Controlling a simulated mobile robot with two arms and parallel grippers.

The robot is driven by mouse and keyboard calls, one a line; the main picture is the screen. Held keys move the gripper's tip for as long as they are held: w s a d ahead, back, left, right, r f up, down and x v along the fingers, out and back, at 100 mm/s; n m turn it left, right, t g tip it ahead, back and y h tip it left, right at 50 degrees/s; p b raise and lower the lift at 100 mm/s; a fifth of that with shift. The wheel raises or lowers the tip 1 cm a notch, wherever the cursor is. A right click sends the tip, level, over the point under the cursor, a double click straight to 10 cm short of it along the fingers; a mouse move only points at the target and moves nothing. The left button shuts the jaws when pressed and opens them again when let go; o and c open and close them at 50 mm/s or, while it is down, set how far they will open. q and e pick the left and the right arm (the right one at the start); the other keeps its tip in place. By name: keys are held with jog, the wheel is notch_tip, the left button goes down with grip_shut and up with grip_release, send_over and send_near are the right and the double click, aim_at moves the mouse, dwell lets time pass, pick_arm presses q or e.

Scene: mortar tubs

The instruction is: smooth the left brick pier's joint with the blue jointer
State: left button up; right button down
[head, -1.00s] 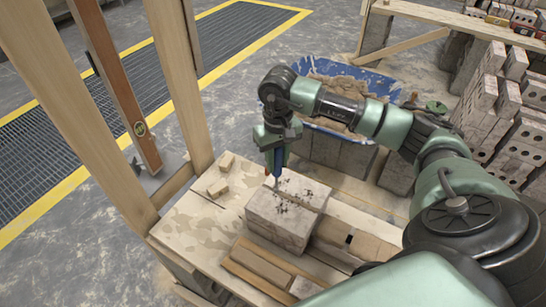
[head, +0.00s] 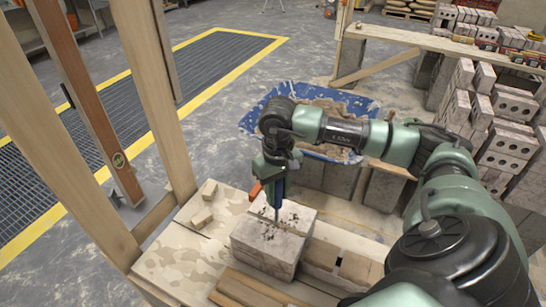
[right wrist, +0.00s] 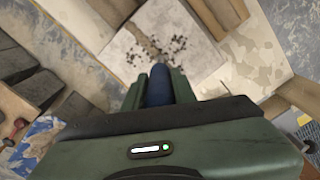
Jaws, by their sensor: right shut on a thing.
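The left brick pier (head: 262,252) is a pale block stack on the wooden platform. A grey joint line with dark mortar crumbs crosses its top, and it also shows in the right wrist view (right wrist: 190,25). My right gripper (head: 274,172) is above the pier, shut on the blue jointer (head: 278,195). The jointer points down, its thin tip at the crumbed top; I cannot tell if it touches. In the right wrist view, the blue handle (right wrist: 158,86) sits between both fingers and hides part of the joint. My left gripper is not in view.
A blue mortar tub (head: 256,117) stands behind my right arm. Wooden posts (head: 150,95) rise at left. Small wood offcuts (head: 201,218) lie left of the pier, planks (head: 250,292) in front. Brick stacks (head: 508,140) stand at right.

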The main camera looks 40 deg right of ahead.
jog(key=shift+s+d+b, duration=1.65)
jog(key=shift+s+b, duration=0.55)
jog(key=shift+s, duration=1.8)
jog(key=w+a+r+p, duration=0.1)
jog(key=w+r+p, duration=0.2)
jog(key=r, duration=0.3)
jog(key=shift+a+p, duration=0.15)
jog(key=shift+p, duration=0.2)
